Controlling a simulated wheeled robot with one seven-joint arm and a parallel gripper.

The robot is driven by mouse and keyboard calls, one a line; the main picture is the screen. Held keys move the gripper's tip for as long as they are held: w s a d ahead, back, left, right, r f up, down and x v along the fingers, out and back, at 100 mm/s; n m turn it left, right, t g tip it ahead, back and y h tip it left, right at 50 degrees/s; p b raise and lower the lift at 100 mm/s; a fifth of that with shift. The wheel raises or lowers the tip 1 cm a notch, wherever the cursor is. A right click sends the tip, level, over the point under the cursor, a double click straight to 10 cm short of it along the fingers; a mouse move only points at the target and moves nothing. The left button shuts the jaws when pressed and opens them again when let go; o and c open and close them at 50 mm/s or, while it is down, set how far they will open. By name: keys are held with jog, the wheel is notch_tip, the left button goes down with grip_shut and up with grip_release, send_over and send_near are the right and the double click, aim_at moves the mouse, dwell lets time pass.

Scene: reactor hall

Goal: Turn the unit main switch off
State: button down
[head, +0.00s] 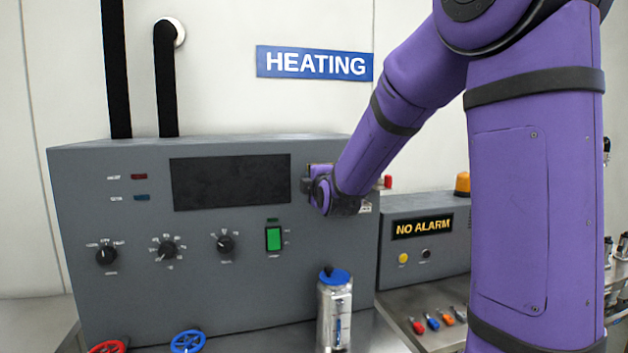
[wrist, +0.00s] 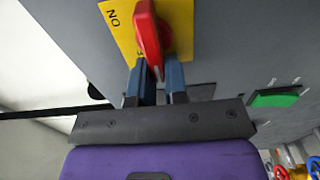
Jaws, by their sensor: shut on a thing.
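The unit main switch is a red rotary handle (wrist: 149,35) on a yellow plate (wrist: 182,22), seen at the top of the wrist view. The plate's ON label (wrist: 113,17) reads upside down at its upper left. The handle runs roughly up and down in that picture, tilted slightly. My gripper (wrist: 161,78) has its two blue-grey fingers on either side of the handle's lower end and is shut on it. In the head view my gripper (head: 314,187) is at the upper right of the grey heating unit (head: 210,260) and hides the switch.
The unit's front carries a dark display (head: 230,182), black knobs (head: 168,249) and a green switch (head: 273,239). A silver canister with a blue lid (head: 334,310) stands in front. Red (head: 107,346) and blue (head: 187,342) handwheels sit lower left. A box at right reads NO ALARM (head: 423,226).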

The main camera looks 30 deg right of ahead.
dwell(0.4)
jog(key=c, duration=1.1)
grip_release()
jog(key=shift+c, duration=0.2)
jog(key=v, duration=1)
jog(key=shift+s, duration=0.4)
jog(key=shift+a, duration=0.15)
